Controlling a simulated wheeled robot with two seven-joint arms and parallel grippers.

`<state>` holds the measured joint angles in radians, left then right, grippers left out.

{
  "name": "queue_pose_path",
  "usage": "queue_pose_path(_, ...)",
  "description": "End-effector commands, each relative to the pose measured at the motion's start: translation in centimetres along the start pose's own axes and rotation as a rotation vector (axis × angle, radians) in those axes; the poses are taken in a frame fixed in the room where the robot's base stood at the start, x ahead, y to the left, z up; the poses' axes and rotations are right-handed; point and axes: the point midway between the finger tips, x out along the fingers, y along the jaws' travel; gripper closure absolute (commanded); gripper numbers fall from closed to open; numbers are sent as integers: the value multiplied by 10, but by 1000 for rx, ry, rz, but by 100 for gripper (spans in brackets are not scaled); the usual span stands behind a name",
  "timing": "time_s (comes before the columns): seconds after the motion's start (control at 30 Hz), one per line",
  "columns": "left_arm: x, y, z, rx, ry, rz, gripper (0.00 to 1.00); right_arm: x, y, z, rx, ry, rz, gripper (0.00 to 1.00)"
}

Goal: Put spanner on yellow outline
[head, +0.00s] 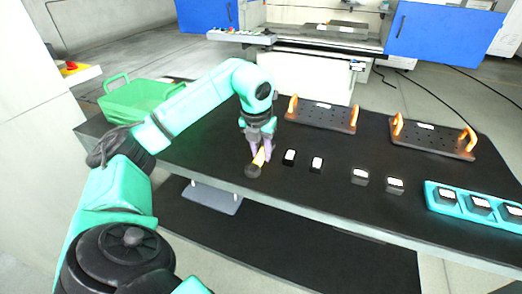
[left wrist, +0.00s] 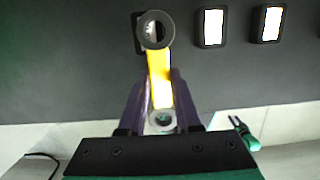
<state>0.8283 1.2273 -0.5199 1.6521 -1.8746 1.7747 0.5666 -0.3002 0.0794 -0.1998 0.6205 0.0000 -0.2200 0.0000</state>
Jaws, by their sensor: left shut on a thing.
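The spanner (left wrist: 160,85) has a yellow handle, a dark ring at its far end and a smaller grey ring at its near end. My left gripper (left wrist: 158,95) is shut on its handle, between two purple fingers. In the head view, the spanner (head: 259,158) hangs tilted from my left gripper (head: 262,143) near the front edge of the black table (head: 215,150). Whether its dark end touches the table I cannot tell. I cannot make out a yellow outline; it may be hidden.
Several small black blocks with white tops, such as this one (head: 290,157), stand right of the gripper. A teal tray (head: 436,203) holds more. Two perforated plates with orange handles (head: 322,115) (head: 432,141) lie behind. A green basket (head: 135,100) is at the left.

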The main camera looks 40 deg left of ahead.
Motion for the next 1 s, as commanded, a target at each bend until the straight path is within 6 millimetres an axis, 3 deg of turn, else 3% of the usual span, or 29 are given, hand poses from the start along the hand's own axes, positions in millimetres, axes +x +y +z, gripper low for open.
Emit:
queue_pose_path(0.03,2,0,0,0,-1,0,100,2,0,1,0,-1,0,50)
queue_pose_path(0.07,2,0,0,0,0,0,64,2,0,1,0,-1,0,50)
queue_pose_path(0.13,2,0,0,0,0,0,38,1,0,1,1,-1,0,50)
queue_pose_path(0.43,1,0,0,0,0,0,38,0,0,1,1,-2,0,50)
queue_pose_path(0.6,-15,-1,2,0,-4,-2,38,-5,0,1,1,-2,0,50)
queue_pose_path(0.87,-88,-1,3,0,-6,-4,38,-10,0,0,0,-2,0,50)
queue_pose_path(0.9,-103,0,4,-1,-5,-1,38,-21,0,-1,0,-2,0,50)
queue_pose_path(1.0,-122,0,3,0,-4,1,38,-33,0,-2,0,-1,0,50)
